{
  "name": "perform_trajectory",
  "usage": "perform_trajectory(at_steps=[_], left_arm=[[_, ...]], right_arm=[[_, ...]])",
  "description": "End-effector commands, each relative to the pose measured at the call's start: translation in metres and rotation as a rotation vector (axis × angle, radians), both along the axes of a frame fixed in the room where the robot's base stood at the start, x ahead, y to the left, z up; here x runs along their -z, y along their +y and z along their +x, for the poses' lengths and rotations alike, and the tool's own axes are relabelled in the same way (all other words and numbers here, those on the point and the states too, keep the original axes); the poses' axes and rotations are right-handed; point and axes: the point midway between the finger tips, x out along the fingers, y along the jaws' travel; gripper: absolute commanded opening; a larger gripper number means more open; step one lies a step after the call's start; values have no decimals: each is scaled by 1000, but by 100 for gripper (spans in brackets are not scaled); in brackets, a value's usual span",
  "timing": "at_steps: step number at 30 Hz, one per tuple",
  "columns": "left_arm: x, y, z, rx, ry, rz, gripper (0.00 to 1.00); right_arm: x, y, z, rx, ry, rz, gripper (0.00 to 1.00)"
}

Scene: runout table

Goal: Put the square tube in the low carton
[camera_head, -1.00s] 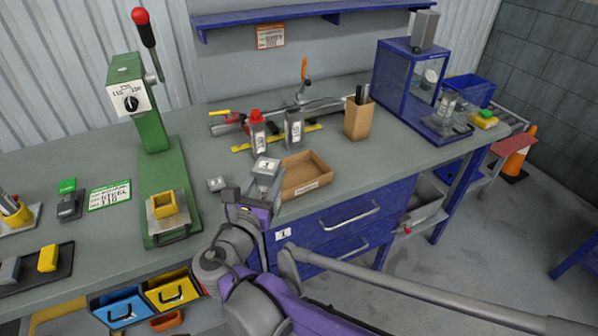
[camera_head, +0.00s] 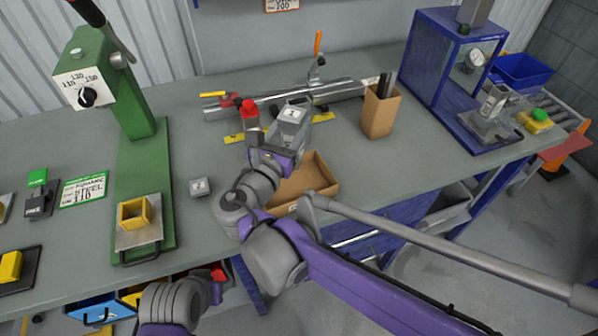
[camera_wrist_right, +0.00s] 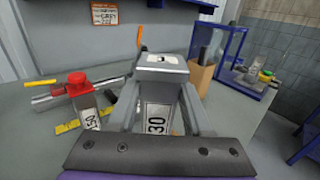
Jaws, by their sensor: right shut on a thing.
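The low carton (camera_head: 325,172) is an open brown box, partly hidden by my right arm. My left arm (camera_head: 172,302) shows at the bottom; its fingers cannot be made out.
A red-capped square tube (camera_head: 250,116) stands just left of the block. A tall carton (camera_head: 380,112) with dark pieces stands right. Long silver bars (camera_head: 325,92) lie behind. A small grey block (camera_head: 200,187) lies left, near the green press (camera_head: 143,165) with its yellow square piece (camera_head: 134,212).

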Motion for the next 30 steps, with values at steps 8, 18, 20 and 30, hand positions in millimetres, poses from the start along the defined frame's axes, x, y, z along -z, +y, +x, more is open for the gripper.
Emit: perform_trajectory(at_steps=[8, 18, 20, 30], left_arm=[[9, 0, -2, 0, 3, 0, 50], [15, 0, -2, 0, 5, 0, 50], [16, 0, -2, 0, 5, 0, 50], [16, 0, -2, 0, 5, 0, 50]], right_arm=[[48, 0, 0, 0, -1, 0, 0], [89, 0, 0, 0, 0, 0, 0], [95, 0, 0, 0, -1, 0, 0], [98, 0, 0, 0, -1, 0, 0]])
